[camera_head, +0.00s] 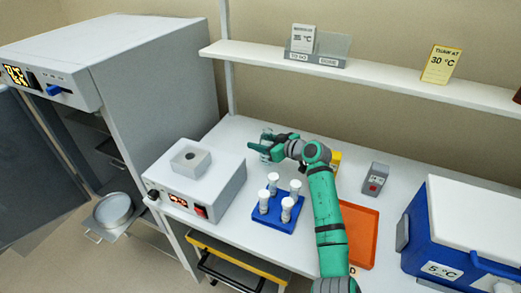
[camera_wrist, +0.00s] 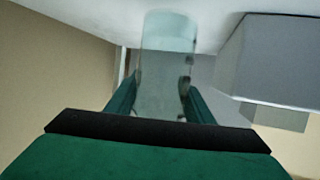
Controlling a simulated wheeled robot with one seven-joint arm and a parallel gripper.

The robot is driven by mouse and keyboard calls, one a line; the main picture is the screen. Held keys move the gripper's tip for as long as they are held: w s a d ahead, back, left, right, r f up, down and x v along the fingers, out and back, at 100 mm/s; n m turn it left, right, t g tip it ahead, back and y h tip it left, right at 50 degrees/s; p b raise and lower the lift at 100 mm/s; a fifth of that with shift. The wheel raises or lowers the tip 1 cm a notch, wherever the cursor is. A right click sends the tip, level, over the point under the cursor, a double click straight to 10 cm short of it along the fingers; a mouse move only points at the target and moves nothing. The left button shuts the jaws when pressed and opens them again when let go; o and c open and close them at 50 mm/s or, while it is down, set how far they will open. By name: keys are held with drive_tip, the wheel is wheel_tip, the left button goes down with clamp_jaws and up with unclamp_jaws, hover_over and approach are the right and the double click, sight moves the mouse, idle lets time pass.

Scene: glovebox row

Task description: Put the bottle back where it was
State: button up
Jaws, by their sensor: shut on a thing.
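The bottle (camera_wrist: 167,35) is clear, see-through glass and stands out between my gripper's green fingers in the wrist view. In the head view only a faint part of the bottle (camera_head: 266,134) shows beside my fingers. My gripper (camera_head: 270,147) is shut on the bottle over the back of the white bench, behind the blue rack and right of the grey heater box. The fingers also show in the wrist view (camera_wrist: 161,95), one on each side of the glass. I cannot tell whether the bottle touches the bench.
A grey heater box (camera_head: 196,188) stands left. A blue rack (camera_head: 270,222) holds several white-capped tubes. An orange tray (camera_head: 359,229) lies partly behind my arm. A small grey device (camera_head: 376,178) and a blue cooler (camera_head: 450,255) stand right. A shelf (camera_head: 380,75) runs above; an oven (camera_head: 150,80) stands open left.

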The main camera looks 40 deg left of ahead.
drive_tip(key=shift+f, duration=1.6)
drive_tip(key=shift+f, duration=0.15)
drive_tip(key=o, duration=1.3)
drive_tip(key=shift+o, duration=0.2)
drive_tip(key=v, duration=1.2)
drive_tip(key=shift+a, duration=0.1)
